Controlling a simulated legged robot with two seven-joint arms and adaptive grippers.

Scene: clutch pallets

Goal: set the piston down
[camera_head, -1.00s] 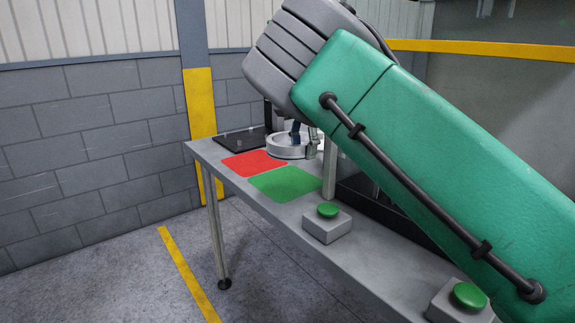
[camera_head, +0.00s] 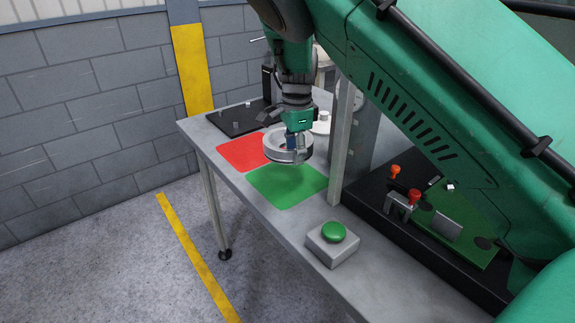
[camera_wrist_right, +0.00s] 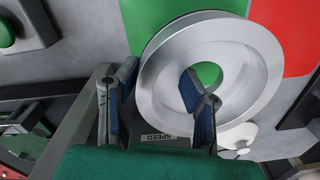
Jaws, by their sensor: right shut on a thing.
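The piston, a silver ring-shaped part (camera_head: 284,151), hangs in my right gripper (camera_head: 294,140) near the border of the red pad (camera_head: 243,152) and the green pad (camera_head: 286,185). It seems a little above the table, with a faint shadow on the green pad. In the right wrist view the ring (camera_wrist_right: 165,60) is large, and my right gripper (camera_wrist_right: 155,108) is shut on its wall, one finger in the hole and the other outside. The green pad (camera_wrist_right: 208,73) shows through the hole. My left gripper is not in view.
A green push button on a grey box (camera_head: 333,240) stands at the table's front edge. A grey post (camera_head: 342,140) rises right of the green pad. A black plate with small pegs (camera_head: 240,120) lies behind the red pad. A dark fixture (camera_head: 420,225) is at right.

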